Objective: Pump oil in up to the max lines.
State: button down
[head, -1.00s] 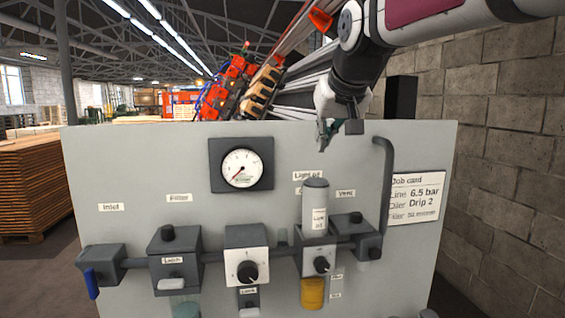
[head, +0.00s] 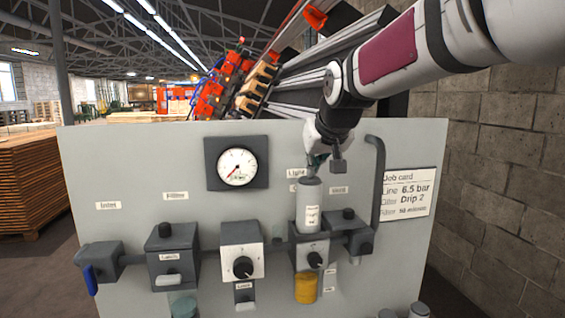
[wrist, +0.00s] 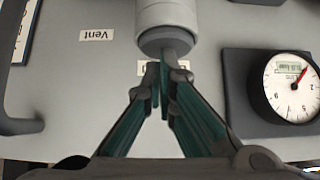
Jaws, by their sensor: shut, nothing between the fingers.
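A pale grey cylinder with a printed label (head: 310,210) stands upright above the lubricator block (head: 305,258) on the panel. Its grey end (wrist: 167,42) shows in the wrist view. An amber oil bowl (head: 306,288) hangs below the block; small tags (head: 329,272) sit beside it, too small to read. My gripper (head: 316,164) is just above the cylinder's top, pointing down. In the wrist view my gripper's fingertips (wrist: 160,80) are together and empty, close to the cylinder's end; I cannot tell whether they touch it.
A gauge (head: 237,166) is left of the cylinder. A filter unit (head: 172,258), a regulator with a black knob (head: 243,250) and a blue-handled inlet valve (head: 97,262) line the panel. A bent pipe (head: 376,185) and a job card (head: 407,194) are to the right.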

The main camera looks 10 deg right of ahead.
aim_at(314, 181)
jog(key=shift+f, duration=0.6)
dwell(0.3)
jog(key=r+p, duration=0.1)
jog(key=r, duration=0.1)
jog(key=s+r+p, duration=0.1)
jog(key=r, duration=0.2)
jog(key=shift+r, duration=0.35)
jog(key=v, duration=0.8)
jog(key=shift+s+b, duration=0.2)
jog(key=shift+b, duration=0.2)
jog(key=shift+f, duration=0.15)
